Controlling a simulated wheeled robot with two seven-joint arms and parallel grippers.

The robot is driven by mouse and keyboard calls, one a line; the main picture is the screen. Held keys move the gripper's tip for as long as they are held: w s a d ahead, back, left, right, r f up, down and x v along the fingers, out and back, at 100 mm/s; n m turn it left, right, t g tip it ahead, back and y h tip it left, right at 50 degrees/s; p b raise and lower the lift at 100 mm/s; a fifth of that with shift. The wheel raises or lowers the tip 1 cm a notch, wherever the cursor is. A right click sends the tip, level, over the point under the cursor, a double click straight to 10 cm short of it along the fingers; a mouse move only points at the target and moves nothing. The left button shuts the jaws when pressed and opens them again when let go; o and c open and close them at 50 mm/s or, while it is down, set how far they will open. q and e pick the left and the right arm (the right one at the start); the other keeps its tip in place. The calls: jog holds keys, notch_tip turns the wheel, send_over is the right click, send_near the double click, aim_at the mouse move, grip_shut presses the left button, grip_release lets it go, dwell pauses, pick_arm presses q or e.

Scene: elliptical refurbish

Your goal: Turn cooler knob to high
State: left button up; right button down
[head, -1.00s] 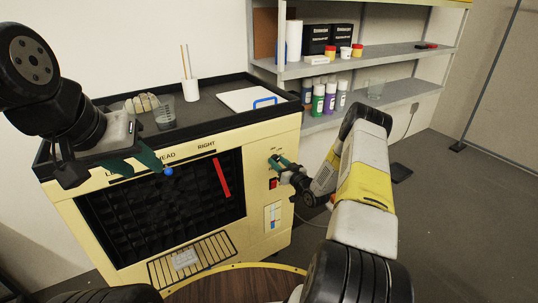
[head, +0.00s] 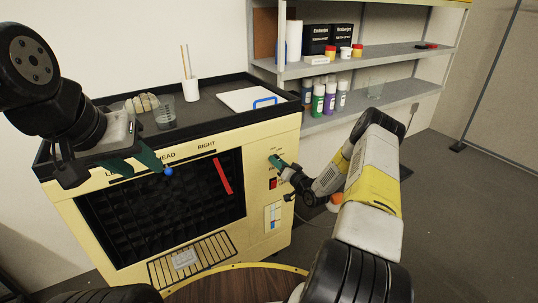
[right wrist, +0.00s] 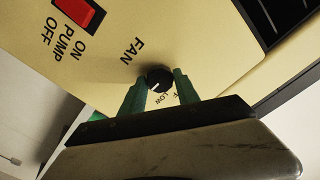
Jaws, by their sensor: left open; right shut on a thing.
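The cooler (head: 255,150) is a cream cabinet with a dark grille and a control panel at its front right. Its black knob (right wrist: 159,79) shows in the right wrist view, beside the word FAN, with a white pointer mark toward the picture's lower left. Parts of the labels around the knob are hidden by the fingers. My right gripper (right wrist: 158,88) has its green fingers shut on the knob; in the head view it is at the panel (head: 278,161) and hides the knob. My left gripper (head: 128,168) is open and empty at the cooler's top front left edge.
A red pump switch (right wrist: 77,10) is close to the knob. A blue ball (head: 168,171) and a red strip (head: 222,176) are at the grille. A cup (head: 164,115) and a clipboard (head: 246,99) lie on the cooler's top. Shelves (head: 370,60) with bottles stand behind.

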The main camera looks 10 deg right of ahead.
jog(key=c, duration=0.9)
grip_release()
jog(key=v, duration=0.8)
jog(key=shift+w+r, duration=0.1)
jog(key=shift+w, duration=0.05)
